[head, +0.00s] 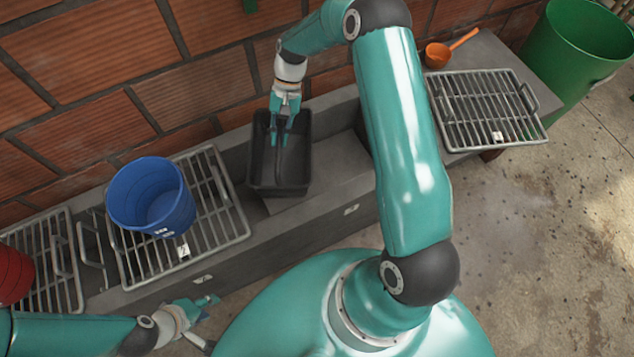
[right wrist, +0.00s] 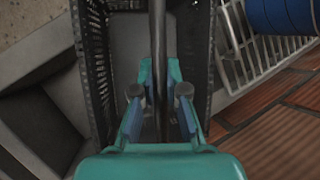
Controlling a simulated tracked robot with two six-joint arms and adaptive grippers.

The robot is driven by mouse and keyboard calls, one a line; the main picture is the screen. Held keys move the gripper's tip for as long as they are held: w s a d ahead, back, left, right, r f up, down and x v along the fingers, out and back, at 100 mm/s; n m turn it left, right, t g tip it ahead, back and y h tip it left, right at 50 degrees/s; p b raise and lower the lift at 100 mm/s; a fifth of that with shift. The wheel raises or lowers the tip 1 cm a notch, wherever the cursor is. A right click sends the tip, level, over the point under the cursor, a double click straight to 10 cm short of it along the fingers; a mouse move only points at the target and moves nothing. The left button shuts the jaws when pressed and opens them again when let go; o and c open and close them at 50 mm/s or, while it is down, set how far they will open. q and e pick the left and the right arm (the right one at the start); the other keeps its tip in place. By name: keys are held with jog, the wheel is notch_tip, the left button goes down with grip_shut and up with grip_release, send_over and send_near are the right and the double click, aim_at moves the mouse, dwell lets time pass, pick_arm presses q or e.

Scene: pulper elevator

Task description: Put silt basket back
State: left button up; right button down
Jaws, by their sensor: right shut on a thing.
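The silt basket (head: 262,165) is a black, open rectangular basket with a bar handle across its top. It is at the open part of the concrete channel (head: 335,165), beside the brick wall. I cannot tell whether it rests on the channel floor or hangs just above it. My right gripper (head: 280,135) reaches down over the basket and is shut on its handle. In the right wrist view the handle bar (right wrist: 159,50) runs between the fingers (right wrist: 158,108), with the mesh basket wall (right wrist: 97,75) beyond. My left gripper (head: 207,318) is low at the left, open and empty, away from the basket.
A blue bucket (head: 150,195) stands on a grate (head: 222,215) left of the basket. More grating (head: 55,285) and a red bucket (head: 12,275) are farther left. At right are another grate (head: 485,108), an orange scoop (head: 438,55) and a green bin (head: 580,55).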

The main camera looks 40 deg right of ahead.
jog(key=s+d+f+m+t+h+b, duration=0.1)
jog(key=d+f+m+t+b, duration=0.15)
jog(key=d+m+b, duration=0.4)
jog(key=d+f+m+t+b, duration=0.1)
jog(key=d+m+t+b, duration=0.3)
jog(key=d+m+b, duration=0.25)
notch_tip(320, 180, down, 20)
jog(key=b, duration=0.7)
jog(key=shift+d+r, duration=0.15)
jog(key=shift+r, duration=0.1)
jog(key=shift+s, duration=0.1)
jog(key=c, duration=1.2)
grip_release()
jog(key=shift+f, duration=0.1)
jog(key=p+v, duration=0.3)
jog(key=v, duration=0.9)
jog(key=shift+p, duration=0.35)
